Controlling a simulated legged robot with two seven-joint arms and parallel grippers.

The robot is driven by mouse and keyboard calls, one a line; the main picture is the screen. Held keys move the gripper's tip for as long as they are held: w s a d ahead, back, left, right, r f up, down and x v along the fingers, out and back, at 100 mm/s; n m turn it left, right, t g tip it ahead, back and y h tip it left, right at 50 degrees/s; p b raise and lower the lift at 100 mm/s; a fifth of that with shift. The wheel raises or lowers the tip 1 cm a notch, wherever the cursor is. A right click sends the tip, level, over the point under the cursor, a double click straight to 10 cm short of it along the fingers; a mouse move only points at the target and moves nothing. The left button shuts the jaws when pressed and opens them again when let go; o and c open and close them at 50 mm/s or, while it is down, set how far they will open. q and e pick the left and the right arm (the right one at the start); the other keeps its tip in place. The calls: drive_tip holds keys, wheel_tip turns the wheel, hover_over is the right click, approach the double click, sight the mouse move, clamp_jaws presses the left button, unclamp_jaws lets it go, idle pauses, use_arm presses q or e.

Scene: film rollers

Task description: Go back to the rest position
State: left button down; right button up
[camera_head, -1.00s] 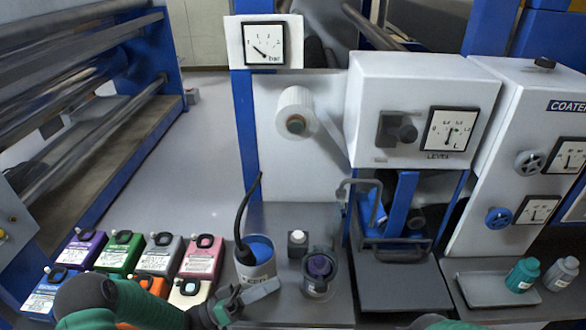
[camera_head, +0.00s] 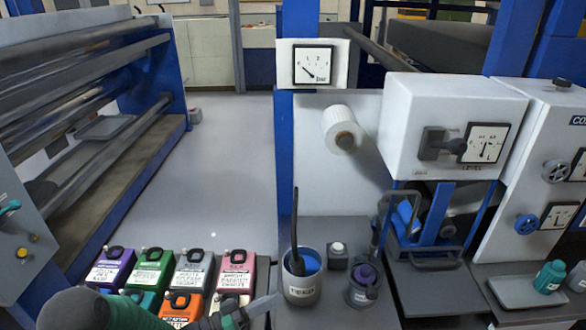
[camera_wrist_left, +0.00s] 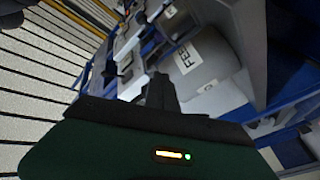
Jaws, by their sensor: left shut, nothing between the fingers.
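My left gripper (camera_head: 262,305) is at the bottom of the head view, its arm coming in from the left. Its grey fingers are shut and empty, just left of the FEED pot and in front of the coloured canisters. In the left wrist view the dark fingers (camera_wrist_left: 161,92) point away from the green wrist and hold nothing. The FEED pot (camera_head: 300,292) is a grey cup with blue liquid and a dark handle standing up in it. My right gripper is not in view.
Several coloured canisters, among them a purple one (camera_head: 112,268), stand at lower left. A clear jar with a purple lid (camera_head: 363,284) and a small white-capped bottle (camera_head: 338,255) stand right of the pot. A teal bottle (camera_head: 549,276) sits on a tray. The rollers (camera_head: 90,130) are at left.

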use_arm(q)
drive_tip(key=w+a+f+n+t+y+p, duration=0.1)
drive_tip(key=w+a+f+t+y, duration=0.1)
drive_tip(key=w+a+y, duration=0.45)
drive_tip(key=s+a+n+g+y+p, duration=0.1)
drive_tip(key=s+a+n+g+y, duration=0.1)
drive_tip(key=s+a+y, duration=0.45)
drive_tip(key=s+a+r+n+g+y, duration=0.1)
drive_tip(key=s+g+y, duration=0.1)
drive_tip(key=s, duration=0.7)
drive_tip(key=s+r+n+g+y+p, duration=0.1)
drive_tip(key=s+g, duration=0.3)
drive_tip(key=s, duration=0.5)
drive_tip(key=shift+s+a+r+n+y, duration=0.15)
drive_tip(key=shift+a+n+y, duration=0.25)
drive_tip(key=shift+y, duration=0.4)
drive_tip(key=shift+d, duration=0.2)
drive_tip(key=shift+a, duration=0.1)
